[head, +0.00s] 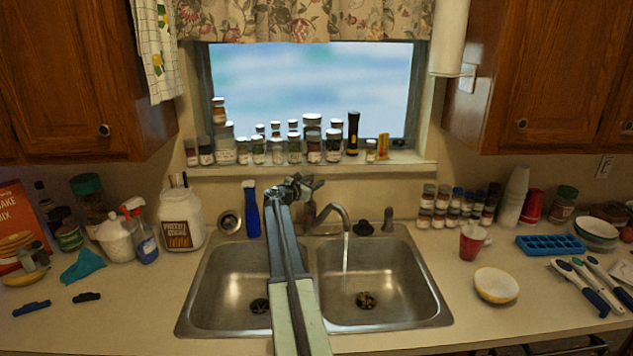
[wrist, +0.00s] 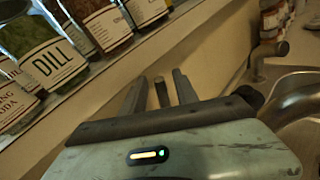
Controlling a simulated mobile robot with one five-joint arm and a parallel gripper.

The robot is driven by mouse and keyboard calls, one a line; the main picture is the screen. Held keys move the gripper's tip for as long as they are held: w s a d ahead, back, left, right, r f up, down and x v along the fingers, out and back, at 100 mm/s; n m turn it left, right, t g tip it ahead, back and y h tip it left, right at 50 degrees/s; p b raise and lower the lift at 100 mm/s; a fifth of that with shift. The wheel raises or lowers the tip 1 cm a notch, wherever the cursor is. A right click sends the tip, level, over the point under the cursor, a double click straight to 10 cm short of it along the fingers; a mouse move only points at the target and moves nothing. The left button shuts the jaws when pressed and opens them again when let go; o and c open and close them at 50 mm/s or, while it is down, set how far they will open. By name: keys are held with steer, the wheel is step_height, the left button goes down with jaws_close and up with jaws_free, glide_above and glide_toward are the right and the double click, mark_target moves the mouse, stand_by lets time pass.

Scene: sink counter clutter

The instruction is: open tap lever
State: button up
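The tap (head: 335,212) stands behind the sink, its curved spout over the right basin. Water runs from it in a thin stream (head: 345,262). My gripper (head: 302,184) is above and left of the spout, in front of the window wall. In the wrist view my gripper (wrist: 158,88) has its fingers apart, with a short dark rod between them that I cannot identify. Part of the metal tap (wrist: 298,95) shows at the right. The lever is not clearly visible; my arm hides part of the tap base.
Spice jars (head: 275,147) line the window sill, close to my gripper; a dill jar (wrist: 55,60) shows in the wrist view. A blue bottle (head: 251,210) stands left of my arm. A red cup (head: 472,242) and bowl (head: 496,285) are on the right counter.

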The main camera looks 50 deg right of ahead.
steer(key=a, duration=0.7)
steer(key=shift+s+r+p, duration=0.15)
steer(key=shift+r+p, duration=0.2)
steer(key=shift+r, duration=0.05)
